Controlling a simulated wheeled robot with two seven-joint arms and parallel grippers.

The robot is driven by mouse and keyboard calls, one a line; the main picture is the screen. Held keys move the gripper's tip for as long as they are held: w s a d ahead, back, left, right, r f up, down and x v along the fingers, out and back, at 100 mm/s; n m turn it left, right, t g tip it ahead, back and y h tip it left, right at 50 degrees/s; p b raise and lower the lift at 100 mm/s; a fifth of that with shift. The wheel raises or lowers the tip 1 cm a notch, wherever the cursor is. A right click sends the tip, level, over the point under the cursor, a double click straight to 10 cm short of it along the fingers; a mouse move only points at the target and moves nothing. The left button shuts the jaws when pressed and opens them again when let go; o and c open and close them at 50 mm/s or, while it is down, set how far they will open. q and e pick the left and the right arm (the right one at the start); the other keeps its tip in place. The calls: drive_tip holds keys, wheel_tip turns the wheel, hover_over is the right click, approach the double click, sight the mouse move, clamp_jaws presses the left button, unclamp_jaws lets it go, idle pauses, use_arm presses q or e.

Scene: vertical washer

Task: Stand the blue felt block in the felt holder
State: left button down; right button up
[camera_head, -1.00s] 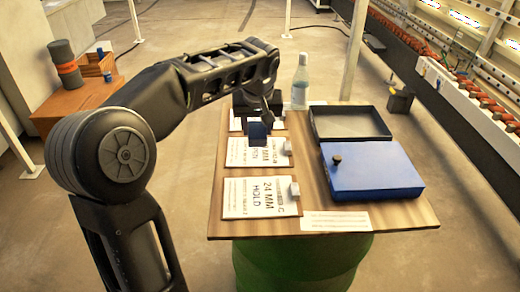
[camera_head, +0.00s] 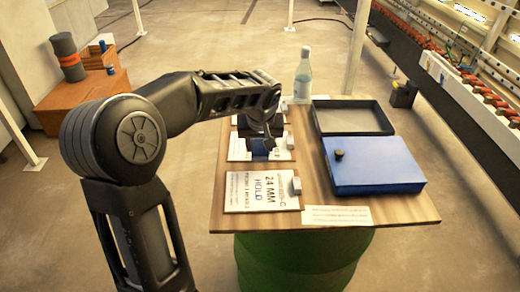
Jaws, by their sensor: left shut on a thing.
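My left gripper (camera_head: 268,140) is above the table, over the cards on its left side. It is shut on a small dark blue block (camera_head: 259,149), which I take for the blue felt block. The block hangs below the fingers, in front of the middle card; I cannot tell whether it touches the card. The fingertips are dark and partly hidden by the wrist. I cannot make out the felt holder for certain. A small wooden box (camera_head: 92,62) with blue pieces beside it stands at the far left. My right gripper is not in view.
The wooden table (camera_head: 400,211) bears a 24 MM card (camera_head: 262,191) with a small grey block, a blue case (camera_head: 375,165), an open dark tray (camera_head: 352,117) and a bottle (camera_head: 303,75).

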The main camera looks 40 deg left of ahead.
use_arm(q)
wheel_tip(320, 180, down, 2)
drive_tip(key=shift+f, duration=0.1)
drive_tip(key=shift+f, duration=0.1)
drive_tip(key=c, duration=0.7)
unclamp_jaws()
drive_tip(key=shift+c, duration=0.2)
drive_tip(key=shift+r, duration=0.2)
drive_tip(key=v, duration=1.2)
drive_tip(key=shift+b, duration=0.45)
